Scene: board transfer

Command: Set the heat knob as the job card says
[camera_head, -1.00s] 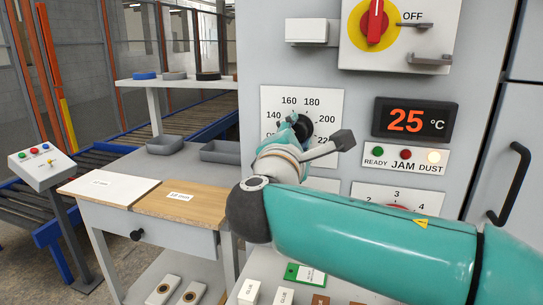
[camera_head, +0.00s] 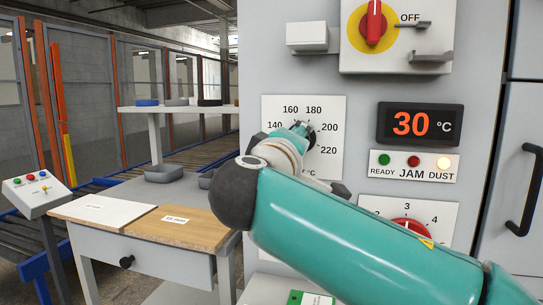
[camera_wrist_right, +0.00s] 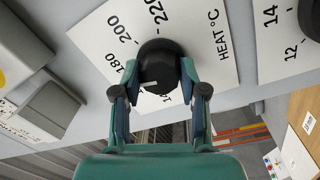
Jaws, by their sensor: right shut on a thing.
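The heat dial plate (camera_head: 333,165) on the grey machine front carries numbers; 140, 160, 180 and 220 show in the head view. Its black heat knob (camera_wrist_right: 160,55) sits between the fingertips of my right gripper (camera_wrist_right: 158,72) in the right wrist view. My right gripper (camera_head: 304,131) is shut on the knob. The wrist view shows 180, 200, 220 and HEAT °C; lower numbers are partly hidden by the knob and fingers. I cannot read the knob's setting surely. The display (camera_head: 419,124) reads 30 °C. My left gripper is out of view. I cannot identify the job card.
A lamp panel (camera_head: 414,165) shows DUST lit. Above is a red switch (camera_head: 374,22) on a yellow disc. A second dial with a red knob (camera_head: 408,229) sits below, partly behind my arm. A workbench (camera_head: 150,250) stands left, with a grey tray (camera_head: 164,173).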

